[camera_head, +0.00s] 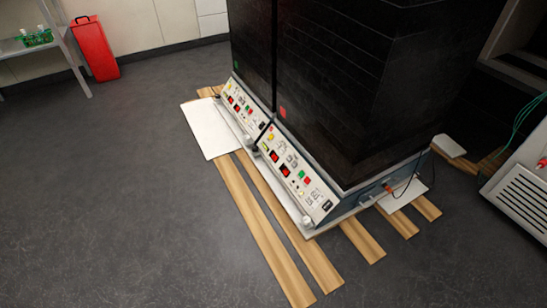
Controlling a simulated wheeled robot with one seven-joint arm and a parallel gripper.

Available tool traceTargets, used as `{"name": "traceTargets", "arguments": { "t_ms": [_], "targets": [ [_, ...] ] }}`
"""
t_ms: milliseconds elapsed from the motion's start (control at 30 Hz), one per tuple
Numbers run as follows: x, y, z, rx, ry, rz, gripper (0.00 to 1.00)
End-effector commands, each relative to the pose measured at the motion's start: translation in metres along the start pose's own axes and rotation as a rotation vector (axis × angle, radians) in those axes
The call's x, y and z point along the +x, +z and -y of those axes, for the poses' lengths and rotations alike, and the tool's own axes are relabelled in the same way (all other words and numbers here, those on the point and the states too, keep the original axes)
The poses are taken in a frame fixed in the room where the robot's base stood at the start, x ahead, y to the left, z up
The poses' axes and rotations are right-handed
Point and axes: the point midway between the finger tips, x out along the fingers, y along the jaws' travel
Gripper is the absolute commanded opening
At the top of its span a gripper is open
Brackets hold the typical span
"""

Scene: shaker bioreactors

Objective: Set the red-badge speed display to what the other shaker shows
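Two tall black shakers stand side by side. The near shaker (345,90) carries a red badge (282,112) on its lower front. Its sloped white control panel (311,201) has two dark displays with red digits, an upper-left one (274,157) and a lower-right one (285,171). The far shaker (250,35) has a green badge (237,65) and a similar panel (254,125), with two small red displays (234,103). The digits are too small to read, and I cannot tell which display is speed. My gripper is not in view.
The shakers rest on wooden planks (250,215) that stick out over the floor, with a white board (208,130) at the left. A red container (94,48) and a metal shelf (66,45) stand back left. A vented white box (522,190) is at right. Grey floor at left is clear.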

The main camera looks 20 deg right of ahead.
Motion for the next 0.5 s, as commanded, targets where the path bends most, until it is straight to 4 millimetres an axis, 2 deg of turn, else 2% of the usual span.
{"name": "traceTargets", "arguments": {
  "t_ms": [200, 367, 400, 500],
  "targets": [
    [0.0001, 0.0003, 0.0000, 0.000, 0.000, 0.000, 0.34],
    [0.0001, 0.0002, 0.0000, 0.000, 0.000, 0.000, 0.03],
    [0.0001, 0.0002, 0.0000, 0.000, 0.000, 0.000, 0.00],
    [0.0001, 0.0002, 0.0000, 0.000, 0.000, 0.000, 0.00]
  ]
}}
